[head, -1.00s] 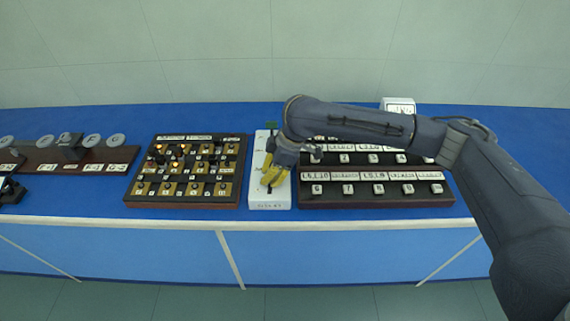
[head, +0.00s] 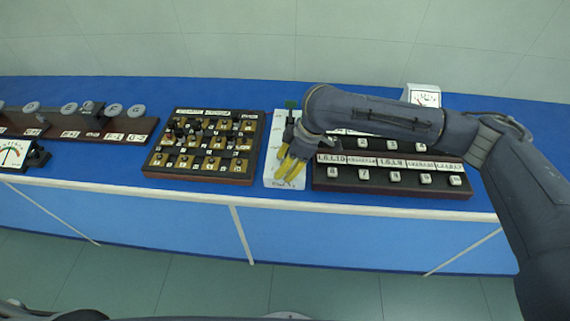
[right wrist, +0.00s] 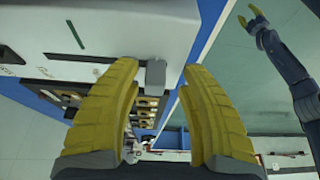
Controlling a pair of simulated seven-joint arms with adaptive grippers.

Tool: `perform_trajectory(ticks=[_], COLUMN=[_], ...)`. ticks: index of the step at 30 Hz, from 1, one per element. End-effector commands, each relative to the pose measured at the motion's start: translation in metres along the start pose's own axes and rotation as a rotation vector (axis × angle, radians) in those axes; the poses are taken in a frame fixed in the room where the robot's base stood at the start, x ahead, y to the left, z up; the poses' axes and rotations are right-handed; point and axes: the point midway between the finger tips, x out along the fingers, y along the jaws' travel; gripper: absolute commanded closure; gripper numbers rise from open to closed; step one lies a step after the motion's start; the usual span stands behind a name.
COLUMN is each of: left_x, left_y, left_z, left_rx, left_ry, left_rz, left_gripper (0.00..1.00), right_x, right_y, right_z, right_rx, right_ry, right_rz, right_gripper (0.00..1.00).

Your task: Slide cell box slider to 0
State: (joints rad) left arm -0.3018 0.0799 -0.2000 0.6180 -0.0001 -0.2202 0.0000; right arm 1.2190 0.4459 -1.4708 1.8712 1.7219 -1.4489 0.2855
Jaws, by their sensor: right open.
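A narrow white box (head: 271,158), which I take as the cell box, stands on the blue bench between two dark panels. It also shows close up in the right wrist view (right wrist: 130,25). There, a small grey knob (right wrist: 155,73) sticks out from it, near and between my fingertips. A dark slot (right wrist: 75,37) lies in the white face. My right gripper (head: 287,178) is over the front of the box, fingers downward, open with nothing held; it fills the right wrist view too (right wrist: 160,75). My left gripper (right wrist: 250,17) shows far off in the right wrist view, fingers apart.
A dark panel with brass plates and knobs (head: 203,145) stands close left of the box. A dark panel with white buttons (head: 391,180) stands close right, partly under my right arm. Dials and a meter (head: 14,153) stand far left.

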Motion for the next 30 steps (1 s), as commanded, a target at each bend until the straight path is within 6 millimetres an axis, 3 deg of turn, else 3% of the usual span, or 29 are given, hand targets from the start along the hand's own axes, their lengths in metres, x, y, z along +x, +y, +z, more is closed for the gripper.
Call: perform_trajectory(ticks=[8, 21, 30], left_x=[0.0, 0.0, 0.0], left_y=[-0.002, -0.001, -0.001], left_z=[-0.002, -0.003, -0.003], left_rx=[0.0, 0.0, 0.0], left_ry=[0.004, 0.004, 0.004], left_rz=[-0.002, -0.001, -0.001], left_gripper=[0.56, 0.56, 0.56], right_x=[-0.015, -0.089, -0.116], right_y=[0.002, 0.001, 0.0], right_z=[0.0, 0.0, 0.0], right_rx=[0.0, 0.0, 0.0], right_ry=[0.001, 0.0, 0.0], right_rz=[0.004, 0.004, 0.001], right_gripper=[0.58, 0.58, 0.58])
